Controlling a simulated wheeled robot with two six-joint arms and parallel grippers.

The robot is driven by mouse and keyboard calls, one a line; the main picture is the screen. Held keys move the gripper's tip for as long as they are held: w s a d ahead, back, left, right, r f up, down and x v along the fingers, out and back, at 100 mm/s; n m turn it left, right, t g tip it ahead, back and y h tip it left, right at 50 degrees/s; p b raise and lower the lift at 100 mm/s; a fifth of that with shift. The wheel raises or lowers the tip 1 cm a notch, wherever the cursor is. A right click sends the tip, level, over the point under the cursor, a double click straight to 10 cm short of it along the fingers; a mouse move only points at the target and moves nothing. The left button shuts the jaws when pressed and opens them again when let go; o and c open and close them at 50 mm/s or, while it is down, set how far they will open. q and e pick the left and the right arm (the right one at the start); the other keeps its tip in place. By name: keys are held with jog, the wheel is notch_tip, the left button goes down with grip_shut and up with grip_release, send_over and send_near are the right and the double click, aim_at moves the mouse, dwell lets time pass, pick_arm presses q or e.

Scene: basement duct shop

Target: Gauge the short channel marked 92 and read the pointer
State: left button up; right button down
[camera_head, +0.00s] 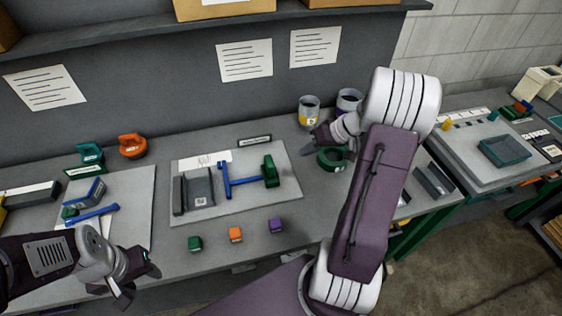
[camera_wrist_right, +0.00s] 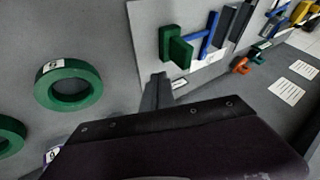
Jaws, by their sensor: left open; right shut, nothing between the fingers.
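A grey channel (camera_head: 200,188) with a small white label lies on the left of the grey board; the number is too small to read. Beside it, a blue bar (camera_head: 243,181) reaches to an upright green block (camera_head: 271,171). That green block also shows in the wrist view (camera_wrist_right: 174,45). I cannot make out a pointer. Another grey channel-like piece (camera_head: 434,181) lies at the right end of the bench. My left gripper (camera_head: 128,281) is open and empty near the front left. My right gripper (camera_head: 318,137) is shut and empty, beside a green ring (camera_head: 332,159).
Green, orange and purple blocks (camera_head: 236,235) line the front of the bench. Two cups (camera_head: 309,110) stand behind my right wrist. Orange and green handled pieces (camera_head: 132,146) sit at back left. A teal tray (camera_head: 503,151) lies on the right table. Bench between board and blocks is clear.

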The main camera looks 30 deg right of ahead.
aim_at(271, 165)
jog(key=x, duration=0.7)
jog(key=shift+w+f, duration=0.1)
jog(key=shift+f, duration=0.25)
jog(key=shift+w+a+p, duration=0.25)
jog(key=shift+a+p, duration=0.1)
jog(key=shift+a, duration=0.65)
jog(key=shift+w+a+p, duration=0.3)
jog(key=shift+a, duration=0.75)
jog(key=shift+w+a+f+b, duration=0.1)
jog(key=shift+a+f+b, duration=0.1)
jog(key=shift+b, duration=0.15)
jog(key=a+b, duration=0.3)
jog(key=shift+w+a+f+b, duration=0.25)
jog(key=shift+w+f+b, duration=0.15)
jog(key=a+b, duration=0.1)
jog(key=a, duration=0.1)
jog(key=w+a, duration=0.1)
jog(key=a, duration=0.1)
jog(key=a+r+b, duration=0.1)
jog(key=a, duration=0.1)
jog(key=shift+w+a+b, duration=0.2)
jog(key=shift+b, duration=0.15)
jog(key=shift+r, duration=0.1)
